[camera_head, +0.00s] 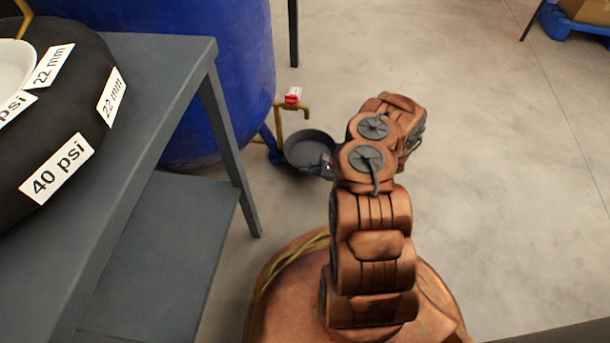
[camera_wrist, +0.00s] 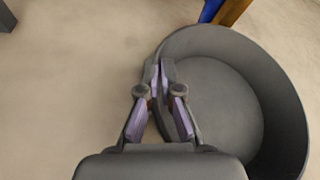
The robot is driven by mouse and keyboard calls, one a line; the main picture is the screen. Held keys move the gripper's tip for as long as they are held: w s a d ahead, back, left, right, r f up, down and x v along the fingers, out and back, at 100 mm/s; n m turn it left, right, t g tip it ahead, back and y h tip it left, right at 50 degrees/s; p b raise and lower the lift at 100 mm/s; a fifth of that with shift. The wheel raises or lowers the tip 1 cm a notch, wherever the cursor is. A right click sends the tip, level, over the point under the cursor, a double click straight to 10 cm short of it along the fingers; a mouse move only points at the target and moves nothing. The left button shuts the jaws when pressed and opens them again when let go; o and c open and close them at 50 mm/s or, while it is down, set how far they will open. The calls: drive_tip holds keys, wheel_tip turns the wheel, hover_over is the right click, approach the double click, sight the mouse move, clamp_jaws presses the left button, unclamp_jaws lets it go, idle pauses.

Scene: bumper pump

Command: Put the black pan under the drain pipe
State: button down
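The black pan (camera_head: 305,143) is round and shallow, near the floor beside the blue tank; I cannot tell whether it touches the floor. The brass drain pipe (camera_head: 278,124) with a red valve handle (camera_head: 292,96) comes down from the tank, its lower end close to the pan's far left rim. In the wrist view the pan (camera_wrist: 216,90) fills the right side. My gripper (camera_wrist: 160,68) has its fingertips closed together at the pan's near left rim, pinching the wall. In the head view my arm partly hides the gripper.
The blue tank (camera_head: 222,75) stands behind. A grey table (camera_head: 160,85) with a lower shelf (camera_head: 180,235) and legs is at the left, bearing a black labelled tyre-like ring (camera_head: 85,95). Floor at the right is open. A blue pallet (camera_head: 575,25) is at top right.

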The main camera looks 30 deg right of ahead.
drive_tip(key=shift+w+d+f, duration=0.1)
drive_tip(key=shift+w+d, duration=0.05)
drive_tip(key=shift+w, duration=0.35)
drive_tip(key=shift+f+b, duration=1.2)
drive_tip(key=shift+f, duration=0.45)
drive_tip(key=shift+f, duration=0.15)
drive_tip(key=c, duration=1.3)
unclamp_jaws()
drive_tip(key=p+v, duration=0.4)
drive_tip(key=v, duration=0.7)
drive_tip(key=shift+p, duration=0.4)
drive_tip(key=shift+s+d+r, duration=0.3)
drive_tip(key=shift+s, duration=0.05)
